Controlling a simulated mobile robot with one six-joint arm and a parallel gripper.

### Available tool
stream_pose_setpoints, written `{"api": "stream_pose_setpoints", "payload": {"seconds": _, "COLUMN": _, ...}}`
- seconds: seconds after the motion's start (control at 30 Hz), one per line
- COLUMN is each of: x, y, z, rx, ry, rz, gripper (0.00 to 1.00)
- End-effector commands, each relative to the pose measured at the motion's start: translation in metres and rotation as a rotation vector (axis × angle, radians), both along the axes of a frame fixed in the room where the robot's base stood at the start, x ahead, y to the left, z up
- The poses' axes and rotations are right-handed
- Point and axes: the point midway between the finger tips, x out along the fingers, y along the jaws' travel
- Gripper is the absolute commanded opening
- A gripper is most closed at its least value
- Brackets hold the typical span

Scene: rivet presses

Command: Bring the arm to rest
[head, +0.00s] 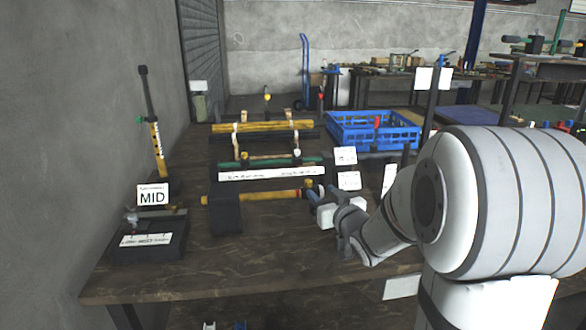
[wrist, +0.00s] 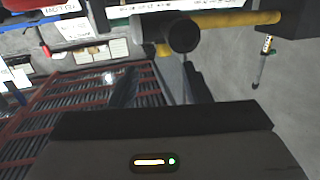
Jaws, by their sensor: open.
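My arm comes in from the right in the head view, with its large white and grey link (head: 505,200) close to the camera. My gripper (head: 322,198) is over the middle of the workbench, beside the right end of a yellow cylinder (head: 262,197) on a black press. It is open, and I see nothing held in it. Whether it touches the press cannot be told. In the wrist view a dark block with a small lit indicator fills the bottom.
More presses with yellow bars (head: 262,126) and a blue crate (head: 370,140) are behind. The front of the wooden bench (head: 250,265) is clear. A concrete wall (head: 90,120) is at left.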

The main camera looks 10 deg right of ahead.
Motion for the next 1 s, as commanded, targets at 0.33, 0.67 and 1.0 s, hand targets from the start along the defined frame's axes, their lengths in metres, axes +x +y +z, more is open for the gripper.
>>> {"api": "stream_pose_setpoints", "payload": {"seconds": 0.33, "x": -0.069, "y": -0.019, "z": 0.049, "rx": -0.121, "ry": 0.434, "rz": -0.235, "gripper": 0.43}}
{"api": "stream_pose_setpoints", "payload": {"seconds": 0.67, "x": -0.202, "y": -0.004, "z": 0.079, "rx": -0.148, "ry": 0.957, "rz": -0.286, "gripper": 0.43}}
{"api": "stream_pose_setpoints", "payload": {"seconds": 1.0, "x": -0.297, "y": 0.021, "z": 0.097, "rx": -0.144, "ry": 1.276, "rz": -0.205, "gripper": 0.43}}
